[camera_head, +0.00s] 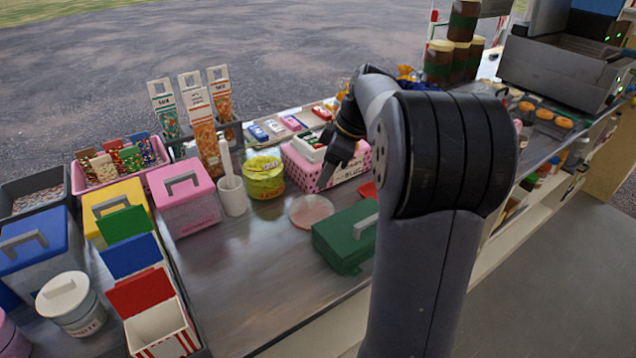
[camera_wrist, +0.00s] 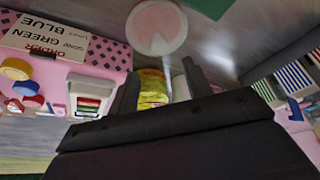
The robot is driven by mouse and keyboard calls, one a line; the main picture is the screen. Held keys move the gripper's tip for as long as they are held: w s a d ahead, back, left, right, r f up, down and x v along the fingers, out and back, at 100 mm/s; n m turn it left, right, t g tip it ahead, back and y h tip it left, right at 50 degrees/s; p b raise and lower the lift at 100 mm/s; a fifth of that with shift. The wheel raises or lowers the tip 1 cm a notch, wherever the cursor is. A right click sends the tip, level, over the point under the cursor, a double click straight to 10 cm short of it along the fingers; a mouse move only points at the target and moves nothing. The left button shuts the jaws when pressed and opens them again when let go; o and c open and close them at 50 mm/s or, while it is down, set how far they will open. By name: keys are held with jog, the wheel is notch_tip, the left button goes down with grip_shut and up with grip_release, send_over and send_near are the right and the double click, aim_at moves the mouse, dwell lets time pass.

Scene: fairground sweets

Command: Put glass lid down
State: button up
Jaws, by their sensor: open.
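A round, flat disc with a pale rim and a pinkish centre (camera_head: 311,210), which looks like the glass lid, lies on the metal counter. It also shows at the top of the wrist view (camera_wrist: 157,27). Whether the pink is its own colour or something under it, I cannot tell. My gripper (camera_head: 324,182) is open and points down beside the pink dotted basket, a little behind the disc. In the wrist view my gripper's two fingers (camera_wrist: 160,84) stand apart with nothing held between them, and the disc lies clear of them.
A green box with a handle (camera_head: 345,238) stands right of the disc. A yellow tub (camera_head: 263,177) and a white cup with a utensil (camera_head: 232,196) stand left. The pink basket (camera_head: 345,170) is close by my gripper. The counter (camera_head: 235,285) is bare in front.

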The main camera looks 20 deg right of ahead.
aim_at(311, 198)
jog(key=v, duration=0.3)
jog(key=shift+d+r, duration=0.1)
jog(key=shift+r, duration=0.25)
jog(key=x, duration=1.2)
jog(key=shift+s+f+b, duration=0.15)
jog(key=shift+f+b, duration=0.05)
jog(key=shift+b, duration=0.2)
jog(key=shift+r, duration=2)
